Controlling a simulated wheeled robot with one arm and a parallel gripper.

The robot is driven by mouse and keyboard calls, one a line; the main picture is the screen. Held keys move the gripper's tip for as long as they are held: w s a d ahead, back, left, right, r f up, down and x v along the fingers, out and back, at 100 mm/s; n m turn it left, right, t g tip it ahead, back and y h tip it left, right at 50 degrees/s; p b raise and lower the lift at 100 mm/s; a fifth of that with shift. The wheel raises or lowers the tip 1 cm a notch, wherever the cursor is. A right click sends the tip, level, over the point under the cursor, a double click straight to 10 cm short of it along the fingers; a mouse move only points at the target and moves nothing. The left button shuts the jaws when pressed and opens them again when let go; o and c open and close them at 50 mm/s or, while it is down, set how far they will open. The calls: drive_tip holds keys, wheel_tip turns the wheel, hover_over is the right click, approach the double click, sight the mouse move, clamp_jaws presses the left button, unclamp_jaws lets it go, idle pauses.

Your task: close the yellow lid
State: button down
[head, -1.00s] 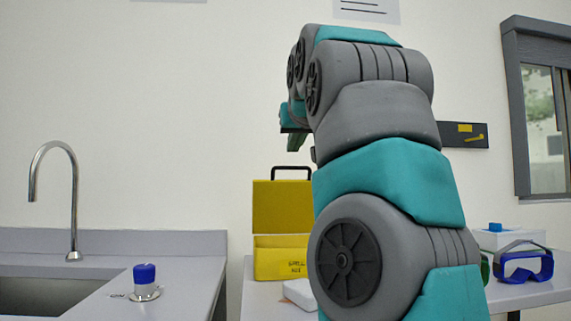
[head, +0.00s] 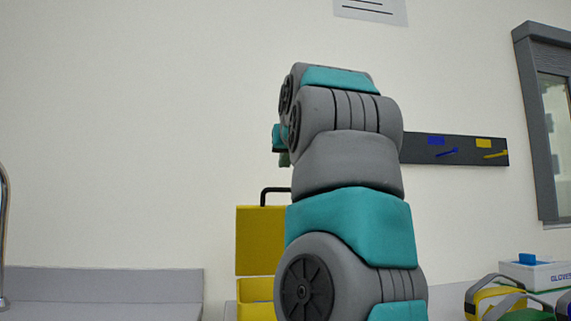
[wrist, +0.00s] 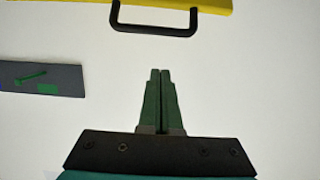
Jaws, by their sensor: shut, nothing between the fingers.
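The yellow lid (head: 257,240) stands upright, open, above the yellow box body (head: 252,290). Its black handle (head: 266,190) is at the top edge; my arm covers the right part of lid and box. In the wrist view a strip of the lid (wrist: 215,4) shows at the top edge, with the handle (wrist: 153,31) pointing down in the picture. My gripper (wrist: 160,72) is shut and empty, its green fingertips apart from the handle in that view. In the head view my gripper (head: 284,159) is small, mostly hidden behind the arm, and above the lid.
A dark wall rail (head: 455,149) with coloured tags and hooks is right of my arm; part of it (wrist: 45,78) shows in the wrist view. Goggles (head: 490,299) and a glove box (head: 538,273) are at the lower right. A grey counter (head: 105,290) is at left.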

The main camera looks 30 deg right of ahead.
drive_tip(key=p+x, duration=0.2)
drive_tip(key=x, duration=0.5)
drive_tip(key=shift+w+d, duration=0.1)
drive_tip(key=shift+w, duration=0.25)
drive_tip(key=shift+s+a+f+b, duration=0.2)
drive_tip(key=shift+s+f+b, duration=0.55)
drive_tip(key=shift+b, duration=0.3)
drive_tip(key=shift+s+a+f+b, duration=0.2)
drive_tip(key=shift+s+f+b, duration=0.55)
drive_tip(key=shift+b, duration=0.3)
drive_tip(key=shift+s+r, duration=0.1)
drive_tip(key=shift+r, duration=0.05)
